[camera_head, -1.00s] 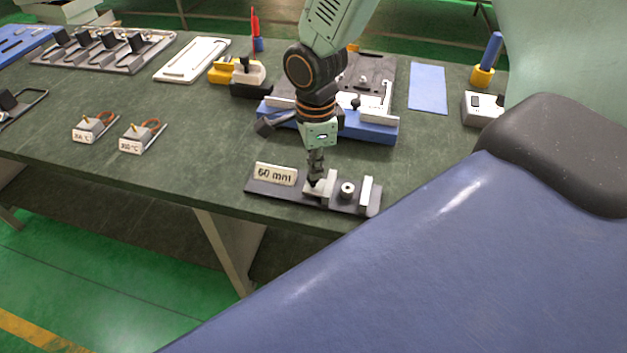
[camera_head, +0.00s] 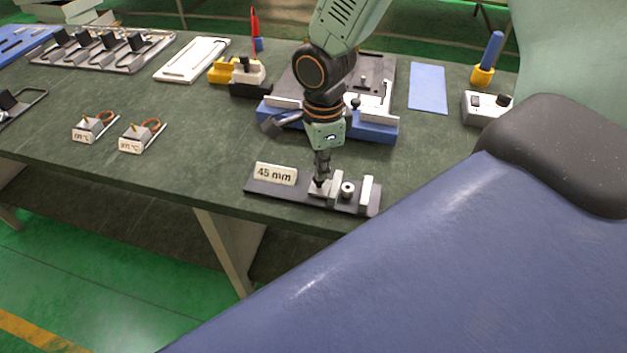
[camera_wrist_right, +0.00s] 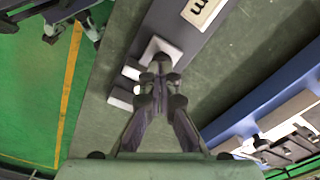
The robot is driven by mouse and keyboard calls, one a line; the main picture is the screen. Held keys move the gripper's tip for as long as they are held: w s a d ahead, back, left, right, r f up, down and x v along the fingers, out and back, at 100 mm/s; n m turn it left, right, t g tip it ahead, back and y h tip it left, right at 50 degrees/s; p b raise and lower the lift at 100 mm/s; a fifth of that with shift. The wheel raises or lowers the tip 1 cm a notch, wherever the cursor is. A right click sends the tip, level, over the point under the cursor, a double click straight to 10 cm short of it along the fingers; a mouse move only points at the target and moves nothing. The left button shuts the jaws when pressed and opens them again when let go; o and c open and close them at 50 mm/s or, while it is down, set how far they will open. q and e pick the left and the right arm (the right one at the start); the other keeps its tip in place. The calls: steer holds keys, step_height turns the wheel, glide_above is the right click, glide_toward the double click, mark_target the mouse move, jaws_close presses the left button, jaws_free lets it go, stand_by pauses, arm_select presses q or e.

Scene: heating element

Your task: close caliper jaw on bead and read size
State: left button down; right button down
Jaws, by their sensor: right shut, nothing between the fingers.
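The caliper (camera_head: 266,188) is a dark bar near the table's front edge with a label plate (camera_head: 276,175) reading "45 mm". Its pale sliding jaw (camera_head: 336,188) stands just left of the round metal bead (camera_head: 347,190); I cannot tell whether they touch. The pale fixed jaw (camera_head: 367,194) stands right of the bead, with a small gap showing. My right gripper (camera_head: 320,181) points down, shut and empty, with its tips at the sliding jaw's block, left of the upright jaw. In the right wrist view its fingertips (camera_wrist_right: 163,72) partly cover the caliper. My left gripper is out of view.
A blue fixture (camera_head: 378,133) stands behind the caliper. Two small heater pieces with tags (camera_head: 88,131) lie to the left. A blue mat (camera_head: 428,88) and a white box (camera_head: 480,110) are at the back right.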

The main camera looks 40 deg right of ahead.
mark_target(332, 183)
steer(key=shift+s+d+f+b, duration=0.15)
steer(key=shift+s+d+b, duration=0.15)
steer(key=shift+s, duration=0.3)
steer(key=shift+s+d+f+b, duration=0.15)
steer(key=shift+s+d, duration=0.2)
steer(key=shift+s, duration=0.2)
stand_by(0.6)
steer(key=shift+r, duration=0.1)
stand_by(0.6)
steer(key=shift+w+d+r+p, duration=0.1)
steer(key=shift+w+r+p, duration=0.05)
steer(key=shift+r+p, duration=0.4)
steer(key=shift+w+r+p, duration=0.1)
steer(key=shift+r+p, duration=0.3)
steer(key=shift+r, duration=0.15)
step_height(332, 183, up, 2)
steer(key=shift+p, duration=0.7)
step_height(332, 183, up, 3)
steer(key=shift+p, duration=1.15)
steer(key=shift+w, duration=0.1)
steer(key=shift+f, duration=0.1)
